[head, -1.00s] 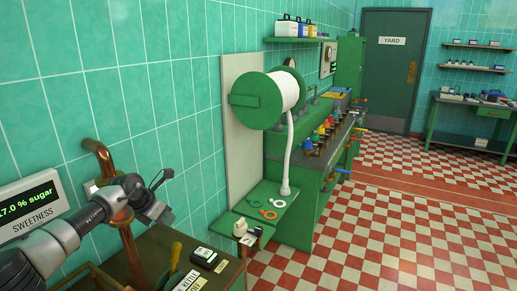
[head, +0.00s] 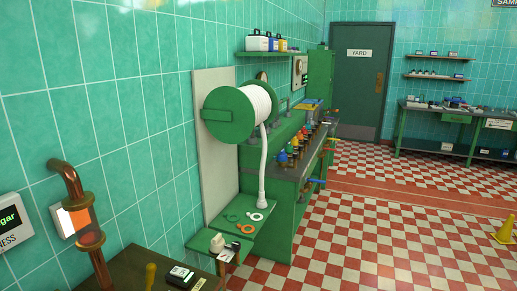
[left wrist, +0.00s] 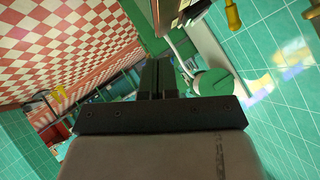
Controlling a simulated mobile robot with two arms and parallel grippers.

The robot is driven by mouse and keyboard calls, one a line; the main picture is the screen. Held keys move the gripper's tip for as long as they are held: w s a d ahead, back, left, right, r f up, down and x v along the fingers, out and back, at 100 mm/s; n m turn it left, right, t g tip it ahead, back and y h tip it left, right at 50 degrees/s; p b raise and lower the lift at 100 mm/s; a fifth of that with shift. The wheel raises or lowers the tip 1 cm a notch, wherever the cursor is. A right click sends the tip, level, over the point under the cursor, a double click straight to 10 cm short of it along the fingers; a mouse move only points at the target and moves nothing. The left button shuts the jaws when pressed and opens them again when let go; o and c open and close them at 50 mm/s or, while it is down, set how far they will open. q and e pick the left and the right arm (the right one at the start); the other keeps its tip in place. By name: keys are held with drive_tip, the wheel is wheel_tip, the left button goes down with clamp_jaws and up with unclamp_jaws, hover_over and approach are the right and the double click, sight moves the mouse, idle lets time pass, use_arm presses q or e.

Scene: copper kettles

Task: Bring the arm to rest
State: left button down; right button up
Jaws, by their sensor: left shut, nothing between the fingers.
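My left gripper (left wrist: 157,78) shows in the left wrist view, with its dark fingers together and nothing seen between them. The wrist picture is strongly tilted, with the checkered floor at upper left and the green tiled wall at right. My left arm and gripper are out of the head view. My right gripper is in neither view.
A copper pipe with a sight glass (head: 82,222) stands by the left wall above a dark table (head: 150,268). Beyond are a green hose reel (head: 228,112) and a green workbench (head: 290,185). A yellow cone (head: 505,232) stands on open checkered floor (head: 400,235).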

use_arm(q)
drive_tip(key=s+a+f+n+g, duration=0.1)
drive_tip(key=s+g, duration=0.1)
drive_tip(key=s, duration=0.4)
drive_tip(key=s+f+n+g+h, duration=0.1)
drive_tip(key=s+n+g, duration=0.15)
drive_tip(key=s, duration=0.35)
drive_tip(key=s+a+f+n+g, duration=0.1)
drive_tip(key=s+g, duration=0.2)
drive_tip(key=s, duration=0.2)
wheel_tip(320, 180, down, 25)
drive_tip(key=b, duration=0.1)
drive_tip(key=s+a+f+g+b, duration=0.1)
drive_tip(key=s+a+f+g, duration=0.1)
drive_tip(key=s+f, duration=1.5)
drive_tip(key=shift+s+a+f, duration=0.15)
drive_tip(key=shift+a+f, duration=0.15)
drive_tip(key=shift+f, duration=0.55)
drive_tip(key=shift+m, duration=0.25)
